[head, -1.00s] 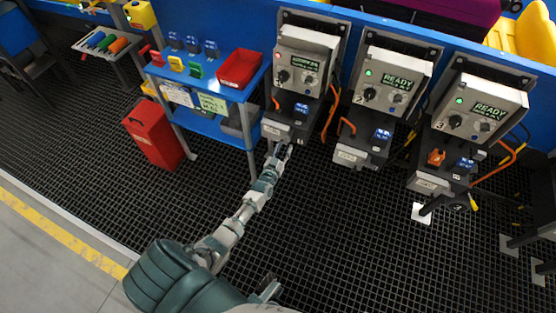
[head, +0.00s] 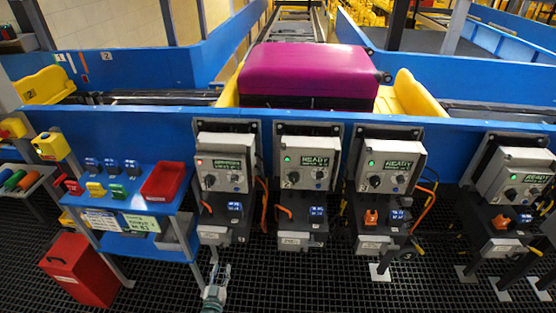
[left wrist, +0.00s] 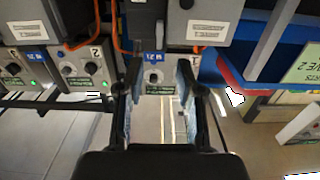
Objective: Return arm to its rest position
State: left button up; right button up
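My left arm comes up from the bottom of the head view, with my left gripper (head: 216,278) low in front of station 1 (head: 222,172). In the left wrist view my left gripper (left wrist: 157,85) has its two fingers spread apart with nothing held between them. A small blue block (left wrist: 153,57) on station 1 shows beyond the gap, apart from the fingers. It also shows in the head view (head: 235,208). My right gripper is in neither view.
More control stations (head: 306,170) stand in a row to the right along the blue conveyor wall (head: 130,125). A blue table (head: 125,205) with a red bin (head: 163,181) and a red floor box (head: 80,268) stand left. A purple suitcase (head: 308,72) lies behind the wall.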

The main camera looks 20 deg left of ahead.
pick_arm(q)
jog(key=s+d+f+m+g+h+p, duration=0.4)
jog(key=s+d+f+g, duration=0.3)
jog(key=s+d+f, duration=0.45)
jog(key=s+d+f+g+p, duration=0.1)
jog(key=s+f+g, duration=0.1)
jog(key=s, duration=0.6)
jog(key=s+d+f+g+p, duration=0.2)
jog(key=s+f+g, duration=0.1)
jog(key=s, duration=0.6)
jog(key=s+d+f+g+p, duration=0.2)
jog(key=s+g, duration=0.1)
jog(key=s, duration=0.6)
jog(key=shift+d+f+m+g, duration=0.15)
jog(key=shift+f+m+g, duration=0.05)
jog(key=shift+m+g, duration=0.2)
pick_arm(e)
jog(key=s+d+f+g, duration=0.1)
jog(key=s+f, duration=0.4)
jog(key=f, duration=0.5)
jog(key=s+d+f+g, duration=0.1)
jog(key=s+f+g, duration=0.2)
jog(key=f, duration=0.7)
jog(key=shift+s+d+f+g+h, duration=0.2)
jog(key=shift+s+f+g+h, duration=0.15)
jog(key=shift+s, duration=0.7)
pick_arm(q)
jog(key=shift+w, duration=0.1)
